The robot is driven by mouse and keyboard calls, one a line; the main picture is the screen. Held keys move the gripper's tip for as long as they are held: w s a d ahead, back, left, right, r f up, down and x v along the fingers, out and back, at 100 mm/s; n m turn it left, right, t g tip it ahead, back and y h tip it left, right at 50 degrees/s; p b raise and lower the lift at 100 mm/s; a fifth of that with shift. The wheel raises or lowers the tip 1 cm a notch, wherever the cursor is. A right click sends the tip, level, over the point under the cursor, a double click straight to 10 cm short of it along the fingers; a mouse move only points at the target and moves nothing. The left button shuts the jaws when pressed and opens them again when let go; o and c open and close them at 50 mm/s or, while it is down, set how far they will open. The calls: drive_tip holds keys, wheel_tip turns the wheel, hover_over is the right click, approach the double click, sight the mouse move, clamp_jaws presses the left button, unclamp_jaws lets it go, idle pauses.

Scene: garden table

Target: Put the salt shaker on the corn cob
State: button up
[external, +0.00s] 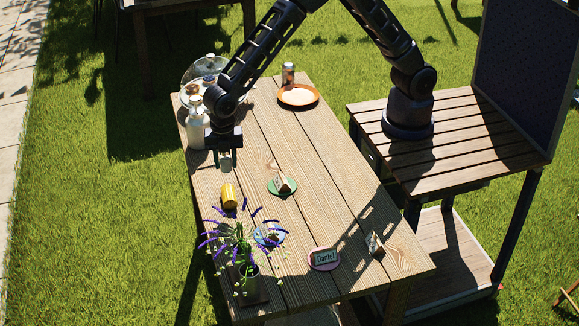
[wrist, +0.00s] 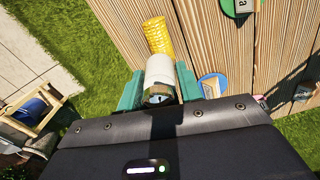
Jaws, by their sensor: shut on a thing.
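The corn cob (external: 229,196) is a short yellow piece lying on the left side of the wooden table. It also shows at the top of the wrist view (wrist: 157,37). My gripper (external: 226,160) is just behind the corn cob in the external view and appears raised above the table. In the wrist view its green fingers are shut on the salt shaker (wrist: 160,70), a whitish cylinder with a darker end. The shaker's far end overlaps the corn in that view; whether they touch, I cannot tell. In the external view the shaker is small and hard to make out.
A white bottle (external: 196,128) and a glass dome (external: 207,72) stand behind my gripper. A flower vase (external: 249,278) stands at the front. Coasters with cards, including a green one (external: 272,186) and a pink one (external: 324,266), lie nearby. An orange plate (external: 298,96) is farther back.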

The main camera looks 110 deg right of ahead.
drive_tip(key=shift+f, duration=4)
drive_tip(key=shift+f, duration=0.15)
drive_tip(key=o, duration=1)
drive_tip(key=shift+o, duration=0.2)
